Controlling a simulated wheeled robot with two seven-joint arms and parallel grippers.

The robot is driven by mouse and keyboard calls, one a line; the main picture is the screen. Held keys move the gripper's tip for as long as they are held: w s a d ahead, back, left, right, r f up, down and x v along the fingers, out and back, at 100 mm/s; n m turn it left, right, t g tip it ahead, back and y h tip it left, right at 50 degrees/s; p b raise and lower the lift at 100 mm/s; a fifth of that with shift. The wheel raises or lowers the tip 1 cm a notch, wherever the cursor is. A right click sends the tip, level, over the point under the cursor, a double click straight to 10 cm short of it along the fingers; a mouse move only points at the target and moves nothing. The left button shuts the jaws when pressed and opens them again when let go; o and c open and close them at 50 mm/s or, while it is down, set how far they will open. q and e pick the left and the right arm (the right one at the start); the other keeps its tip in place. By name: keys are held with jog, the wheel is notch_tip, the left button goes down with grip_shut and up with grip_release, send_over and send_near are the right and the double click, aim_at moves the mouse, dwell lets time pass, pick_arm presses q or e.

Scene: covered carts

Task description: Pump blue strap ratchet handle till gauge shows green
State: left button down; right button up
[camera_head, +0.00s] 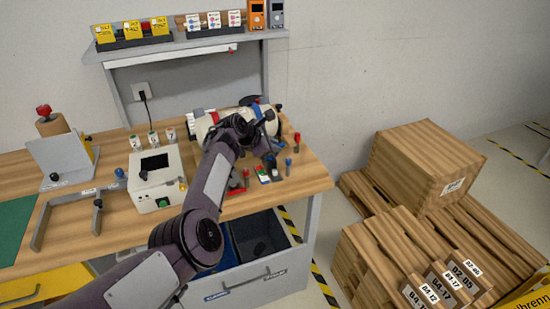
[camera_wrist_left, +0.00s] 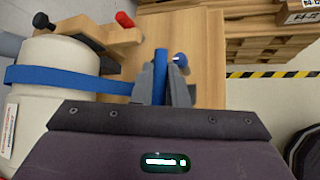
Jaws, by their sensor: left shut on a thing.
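A white cylinder (camera_wrist_left: 55,70) lies on the wooden bench at the left of the left wrist view, with a blue strap (camera_wrist_left: 60,76) around it. My left gripper (camera_wrist_left: 165,85) is shut on a blue bar, the ratchet handle (camera_wrist_left: 161,66). In the head view the white cylinder (camera_head: 203,126) lies at the bench's right end, partly behind my left arm. My left gripper (camera_head: 268,148) is at its right side there. The ratchet body is hidden and I cannot make out a gauge reading. My right gripper is not in view.
A beige box with a dark screen (camera_head: 156,180) stands left of my arm on the bench. Small red, green and blue items (camera_head: 264,174) stand near the bench's right end. A shelf (camera_head: 190,44) hangs above. Wooden crates (camera_head: 425,165) and pallets stand on the floor at right.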

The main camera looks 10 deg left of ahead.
pick_arm(q)
jog(key=shift+w+a, duration=0.2)
jog(key=shift+w, duration=0.1)
jog(key=shift+w+a+r+b, duration=0.3)
jog(key=shift+w+r+b, duration=0.15)
jog(key=shift+b, duration=0.25)
jog(key=c, duration=1.7)
grip_release()
jog(key=shift+a+f, duration=0.1)
jog(key=shift+v, duration=3.9)
